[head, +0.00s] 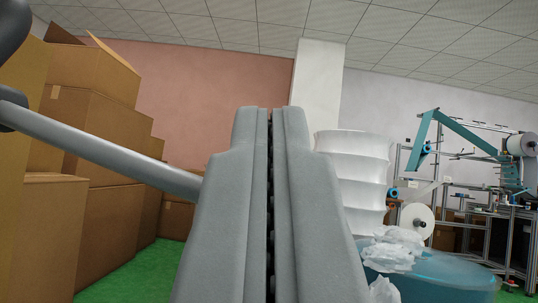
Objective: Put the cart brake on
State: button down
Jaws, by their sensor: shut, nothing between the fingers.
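My gripper (271,115) fills the middle of the head view, pointing away from the camera. Its two grey fingers are pressed together with only a thin dark seam between them, and nothing is held. A smooth grey bar (110,155) slants down from the left edge and passes out of sight behind the left finger. A dark rounded piece (12,28) shows at the top left corner, and another dark part is at the bar's left end. I cannot tell whether the bar belongs to the cart. No brake can be made out.
Stacked cardboard boxes (100,125) stand at the left on a green floor (140,272). At the right are a stack of white rolls (358,175), a blue round table (440,278) with crumpled white material (392,250), and a machine frame (470,190) with a blue arm.

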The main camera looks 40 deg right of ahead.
jog(key=shift+a+f, duration=0.1)
jog(key=shift+f, duration=0.4)
dwell(0.3)
